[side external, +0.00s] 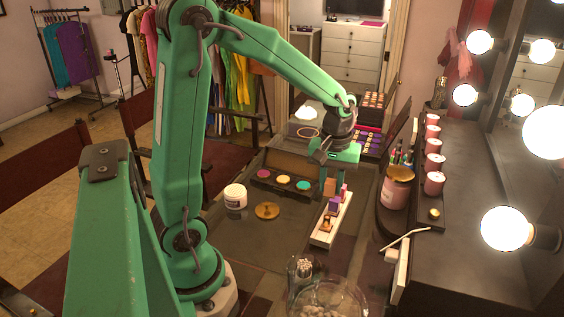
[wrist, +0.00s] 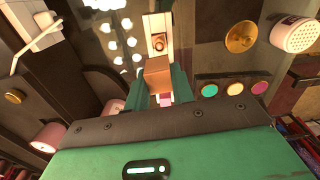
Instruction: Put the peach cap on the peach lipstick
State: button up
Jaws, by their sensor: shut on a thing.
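My gripper (side external: 330,178) is shut on the peach cap (side external: 329,188), a small peach-brown block. The cap (wrist: 158,75) shows between the two green fingers (wrist: 158,84) in the wrist view. The white tray (side external: 322,237) lies below. The open peach lipstick (side external: 326,223) stands on its nearer part and shows just beyond the cap in the wrist view (wrist: 158,42). The cap is apart from it, farther back along the tray. A purple lipstick (side external: 334,204) and a pink one (side external: 343,190) stand behind it on the tray; in the wrist view the cap and gripper mostly hide them.
A palette with pink, yellow and teal pans (side external: 283,180) lies left of the tray. A white jar (side external: 235,197) and a brass disc (side external: 267,211) stand nearer. Pink candles (side external: 434,184) and a large pink jar (side external: 398,187) stand right. Clear glassware (side external: 328,300) is in front.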

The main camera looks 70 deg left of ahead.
jog(key=shift+f, duration=0.15)
jog(key=shift+f, duration=2.75)
jog(key=shift+f, duration=2.05)
jog(key=o, duration=1)
jog(key=shift+r, duration=0.1)
jog(key=shift+r, duration=3.8)
